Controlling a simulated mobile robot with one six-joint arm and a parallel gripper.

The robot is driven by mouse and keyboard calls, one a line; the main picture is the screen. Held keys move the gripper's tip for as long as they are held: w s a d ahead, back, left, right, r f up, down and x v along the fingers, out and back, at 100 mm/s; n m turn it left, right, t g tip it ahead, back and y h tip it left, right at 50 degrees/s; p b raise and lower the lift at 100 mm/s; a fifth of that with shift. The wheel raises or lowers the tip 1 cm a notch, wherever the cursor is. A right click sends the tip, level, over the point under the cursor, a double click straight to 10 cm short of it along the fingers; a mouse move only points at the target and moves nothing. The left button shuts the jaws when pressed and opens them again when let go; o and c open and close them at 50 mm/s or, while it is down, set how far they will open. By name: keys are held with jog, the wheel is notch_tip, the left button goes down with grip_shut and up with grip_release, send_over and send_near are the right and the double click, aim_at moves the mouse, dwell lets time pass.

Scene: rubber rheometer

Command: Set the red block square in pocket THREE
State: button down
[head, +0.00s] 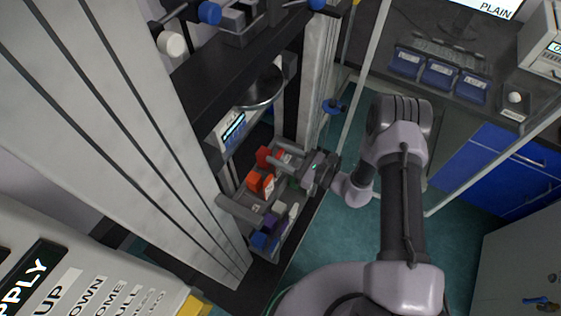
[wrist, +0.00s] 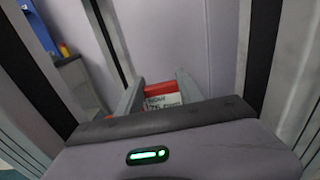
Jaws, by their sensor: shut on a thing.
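A red block (head: 263,156) is at the far end of my gripper (head: 278,157) in the head view. The wrist view shows the red block (wrist: 158,88) between my two fingers (wrist: 160,95), with a white lettered patch just below the red. My gripper is shut on it. It is over or at the upper end of a grey rack on the dark machine base; I cannot tell whether the block touches the rack. Pocket THREE cannot be made out in either view.
Orange blocks (head: 268,182) are close below the red one. A purple block (head: 270,222) and a blue block (head: 258,240) sit lower in the rack. Pale machine columns (head: 311,85) and a display (head: 233,127) stand close by. Blue bins (head: 438,75) are on the right bench.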

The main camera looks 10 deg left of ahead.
aim_at(280, 171)
notch_tip(280, 171, down, 4)
jog(key=shift+r+b, duration=0.15)
jog(key=shift+b, duration=0.5)
jog(key=shift+d+r, duration=0.1)
jog(key=shift+r, duration=0.1)
jog(key=shift+f, duration=0.1)
jog(key=c, duration=1.1)
grip_release()
jog(key=shift+o, duration=0.2)
